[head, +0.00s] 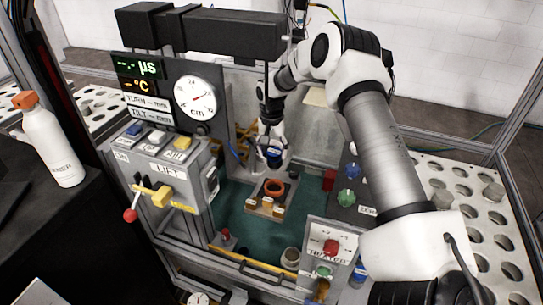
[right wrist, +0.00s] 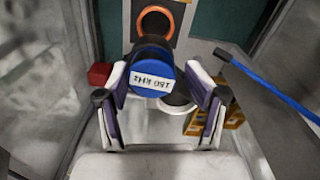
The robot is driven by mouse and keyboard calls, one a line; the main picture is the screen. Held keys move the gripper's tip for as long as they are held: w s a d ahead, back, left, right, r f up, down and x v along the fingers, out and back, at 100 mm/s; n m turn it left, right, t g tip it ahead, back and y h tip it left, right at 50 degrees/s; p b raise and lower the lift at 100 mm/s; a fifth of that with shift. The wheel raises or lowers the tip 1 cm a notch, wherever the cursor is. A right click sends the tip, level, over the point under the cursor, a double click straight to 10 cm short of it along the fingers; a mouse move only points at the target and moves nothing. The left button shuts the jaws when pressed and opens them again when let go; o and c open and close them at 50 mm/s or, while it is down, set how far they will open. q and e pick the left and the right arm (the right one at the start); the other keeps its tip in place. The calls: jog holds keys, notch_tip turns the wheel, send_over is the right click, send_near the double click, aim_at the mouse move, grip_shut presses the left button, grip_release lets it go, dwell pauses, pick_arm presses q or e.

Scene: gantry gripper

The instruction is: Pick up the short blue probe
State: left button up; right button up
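The blue probe (right wrist: 152,78) has a round blue cap with an upside-down kHz label and a dark body pointing away from the right wrist camera. My left gripper is not in view.
An orange ring (head: 274,187) sits on a block (head: 262,207) on the green floor, just in front of the probe. A control panel (head: 165,180) with a gauge stands left, a heater box (head: 327,245) front right. A blue cable (right wrist: 265,85) runs beside the gripper.

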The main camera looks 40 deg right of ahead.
jog(key=shift+s+d+r, duration=0.15)
jog(key=shift+s+r, duration=0.05)
jog(key=shift+s, duration=0.15)
jog(key=c, duration=0.5)
jog(key=shift+s+d+r, duration=0.15)
jog(key=shift+s, duration=0.2)
jog(key=shift+c, duration=0.2)
jog(key=shift+w, duration=0.3)
jog(key=shift+s, duration=0.1)
